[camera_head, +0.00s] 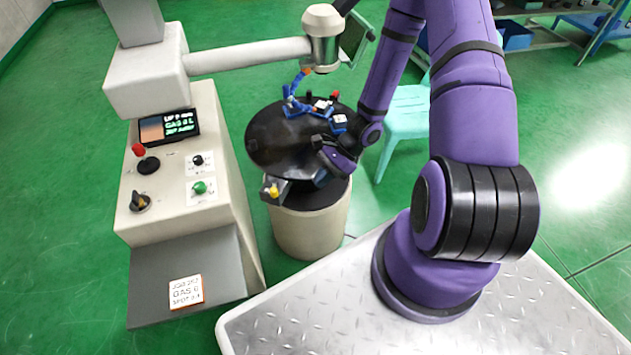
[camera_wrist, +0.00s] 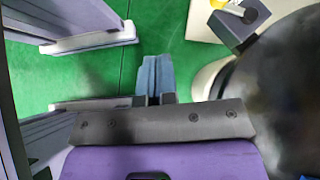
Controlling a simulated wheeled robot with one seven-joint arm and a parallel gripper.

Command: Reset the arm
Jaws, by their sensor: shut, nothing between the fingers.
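My arm is purple with black bands. It rises from its base on the metal plate, bends over and comes down to the round black table (camera_head: 270,140). My gripper (camera_head: 322,178) is low over the near right edge of this table. In the wrist view my gripper (camera_wrist: 155,78) shows as blue-grey fingers close together, with nothing between them and green floor behind. The dark table (camera_wrist: 285,85) fills the right of that view.
A grey block with a yellow piece (camera_head: 271,191) sits at the table's near edge. Blue fixtures (camera_head: 297,106) stand on the table under the machine head (camera_head: 323,38). The control console (camera_head: 180,180) is left, a turquoise chair (camera_head: 406,115) right. Open green floor lies around.

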